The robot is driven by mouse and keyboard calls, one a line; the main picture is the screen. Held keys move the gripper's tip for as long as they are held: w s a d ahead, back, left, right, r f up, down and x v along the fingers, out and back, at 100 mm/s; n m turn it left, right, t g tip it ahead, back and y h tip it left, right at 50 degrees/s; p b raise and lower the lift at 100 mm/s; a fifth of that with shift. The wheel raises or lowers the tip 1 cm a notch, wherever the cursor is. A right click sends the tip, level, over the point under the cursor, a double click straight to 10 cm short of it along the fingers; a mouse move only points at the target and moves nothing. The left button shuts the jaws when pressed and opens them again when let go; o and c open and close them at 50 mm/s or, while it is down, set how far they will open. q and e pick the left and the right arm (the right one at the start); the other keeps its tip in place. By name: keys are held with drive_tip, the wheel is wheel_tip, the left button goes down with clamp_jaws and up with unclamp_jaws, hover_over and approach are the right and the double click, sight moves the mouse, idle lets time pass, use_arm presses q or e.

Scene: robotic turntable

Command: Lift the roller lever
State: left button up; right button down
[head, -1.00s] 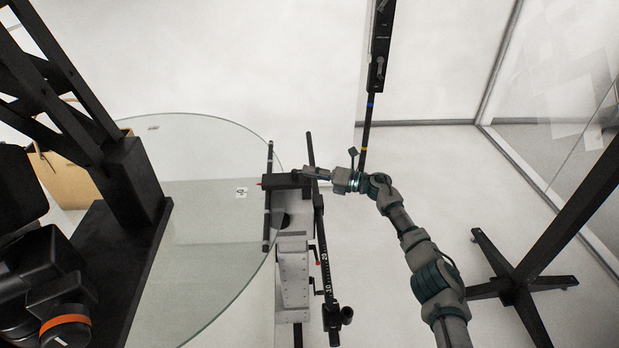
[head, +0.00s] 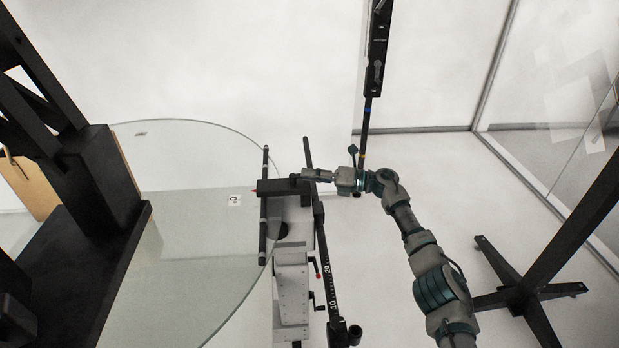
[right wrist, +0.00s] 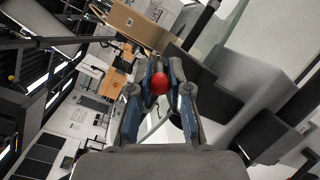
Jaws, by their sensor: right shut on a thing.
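My right gripper (right wrist: 160,88) is shut on this knob. In the head view my right gripper (head: 298,176) points left, beside the right end of a dark block (head: 280,187) at the glass disc's edge. The knob is hidden or too small to tell there. My left gripper is not in view.
A large round glass turntable (head: 190,240) fills the left. A black scaled rail (head: 326,265) and a metal bracket (head: 291,290) stand just below my right gripper. A black stand with a cross foot (head: 520,290) is at the right. The floor between is clear.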

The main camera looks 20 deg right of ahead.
drive_tip(key=shift+d, duration=0.1)
idle(0.3)
drive_tip(key=c, duration=1.5)
unclamp_jaws()
drive_tip(key=shift+o, duration=0.2)
drive_tip(key=shift+w, duration=0.15)
drive_tip(key=shift+d, duration=0.1)
drive_tip(key=shift+s+d, duration=0.3)
drive_tip(key=shift+d, duration=0.1)
drive_tip(key=v, duration=1.1)
drive_tip(key=shift+f, duration=0.15)
